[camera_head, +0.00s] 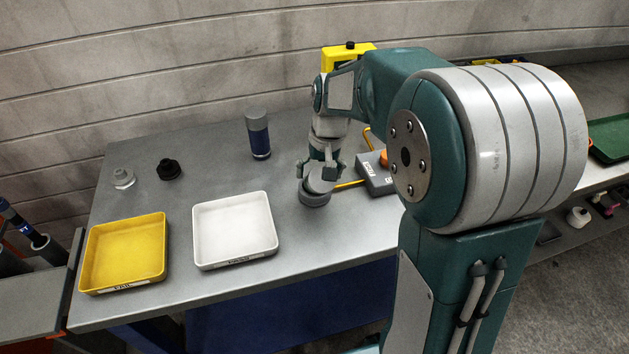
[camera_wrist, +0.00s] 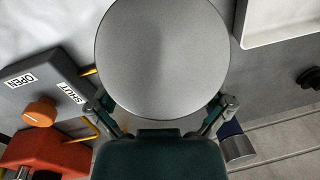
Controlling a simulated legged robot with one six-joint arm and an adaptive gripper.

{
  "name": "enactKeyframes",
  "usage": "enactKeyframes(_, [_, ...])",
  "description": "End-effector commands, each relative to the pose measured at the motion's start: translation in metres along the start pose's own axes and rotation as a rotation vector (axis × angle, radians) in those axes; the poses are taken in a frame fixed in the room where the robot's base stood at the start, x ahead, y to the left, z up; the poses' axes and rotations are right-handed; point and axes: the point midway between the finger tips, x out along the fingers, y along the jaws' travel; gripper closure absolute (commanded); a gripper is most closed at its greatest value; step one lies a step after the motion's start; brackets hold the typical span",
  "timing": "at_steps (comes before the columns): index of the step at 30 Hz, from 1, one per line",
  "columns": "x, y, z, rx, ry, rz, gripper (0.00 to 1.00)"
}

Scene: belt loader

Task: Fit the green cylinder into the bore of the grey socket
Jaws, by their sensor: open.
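My gripper (camera_head: 320,172) points down over the table, its fingers spread around a round grey piece (camera_head: 314,197). In the wrist view, this piece shows as a large plain grey disc (camera_wrist: 162,58) between and beyond the open fingers (camera_wrist: 163,104). No bore shows on its face, and I cannot tell whether it is the grey socket. It seems to stand on the table; whether the fingers touch it is unclear. I cannot make out a green cylinder in either view. A dark blue cylinder with a grey end (camera_head: 258,135) stands upright behind and left of my gripper.
A white tray (camera_head: 234,261) and a yellow tray (camera_head: 125,284) lie left of my gripper. A black fitting (camera_head: 169,170) and a pale fitting (camera_head: 122,178) stand behind them. A grey box marked OPEN and SHUT (camera_wrist: 38,86), with an orange knob (camera_wrist: 40,112), is close beside my gripper.

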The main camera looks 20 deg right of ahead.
Motion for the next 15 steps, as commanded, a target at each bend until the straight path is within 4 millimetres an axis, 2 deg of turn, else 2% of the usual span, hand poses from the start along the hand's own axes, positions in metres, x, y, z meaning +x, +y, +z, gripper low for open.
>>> enactKeyframes(7, [0.0017,-0.0052,0.0004,0.000,0.004,0.005,0.00])
enactKeyframes(13, [0.0021,-0.0075,0.0011,-0.001,0.003,0.007,0.89])
enactKeyframes(15, [0.0023,-0.0061,0.0011,0.000,0.002,0.005,0.91])
